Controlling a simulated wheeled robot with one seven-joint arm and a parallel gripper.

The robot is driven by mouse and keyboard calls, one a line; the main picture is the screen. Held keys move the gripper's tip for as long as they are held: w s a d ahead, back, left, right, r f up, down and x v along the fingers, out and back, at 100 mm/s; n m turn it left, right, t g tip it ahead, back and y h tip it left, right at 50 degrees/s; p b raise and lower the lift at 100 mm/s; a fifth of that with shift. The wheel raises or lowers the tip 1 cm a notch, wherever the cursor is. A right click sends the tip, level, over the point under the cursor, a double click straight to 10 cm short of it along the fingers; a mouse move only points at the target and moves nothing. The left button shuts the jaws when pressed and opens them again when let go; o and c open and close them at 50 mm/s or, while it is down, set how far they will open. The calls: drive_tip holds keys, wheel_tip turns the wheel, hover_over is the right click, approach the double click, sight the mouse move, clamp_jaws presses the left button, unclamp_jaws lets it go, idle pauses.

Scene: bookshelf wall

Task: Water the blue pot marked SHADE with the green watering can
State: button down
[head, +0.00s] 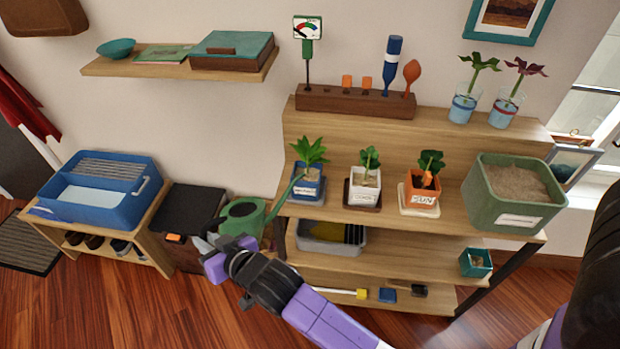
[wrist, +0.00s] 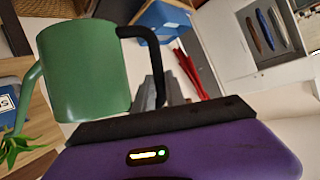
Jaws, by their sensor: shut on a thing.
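The green watering can (head: 243,217) is held in the air at the left end of the plant shelf. My gripper (head: 212,244) is shut on its black handle (wrist: 155,65), which shows in the wrist view beside the green body (wrist: 85,70). The spout reaches up and right, its tip close to the blue pot (head: 308,190). No water is visible, and I cannot tell whether the tip is over the rim. The blue pot holds a leafy plant (head: 310,151); its label is unreadable here. The wrist view shows part of the blue pot (wrist: 8,98) at the left edge.
A white pot (head: 364,190) and an orange-and-white pot marked SUN (head: 421,192) stand to the right on the same shelf. A green soil bin (head: 515,212) is at the right end. A grey tray (head: 325,240) sits below. A black box (head: 192,212) stands left.

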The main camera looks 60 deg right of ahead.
sight(201, 230)
drive_tip(key=shift+r, duration=0.3)
drive_tip(key=shift+d+r+p, duration=0.2)
drive_tip(key=shift+r+p, duration=0.7)
drive_tip(key=shift+p, duration=0.05)
drive_tip(key=shift+d+r+m+t+p, duration=0.15)
drive_tip(key=shift+r+m+t+p, duration=0.2)
drive_tip(key=shift+r+p, duration=0.35)
idle(2.2)
drive_tip(key=shift+f, duration=0.25)
idle(0.7)
wheel_tip(201, 230, down, 7)
drive_tip(key=n+h+b, duration=0.1)
drive_tip(key=n+b, duration=0.1)
drive_tip(key=b, duration=0.3)
drive_tip(key=shift+a, duration=0.4)
drive_tip(key=shift+w+r, duration=0.1)
drive_tip(key=shift+r, duration=0.05)
drive_tip(key=w+a+r, duration=0.1)
drive_tip(key=a+r, duration=0.3)
drive_tip(key=a, duration=0.3)
drive_tip(key=shift+w+a, duration=0.3)
drive_tip(key=shift+a, duration=0.05)
idle(0.3)
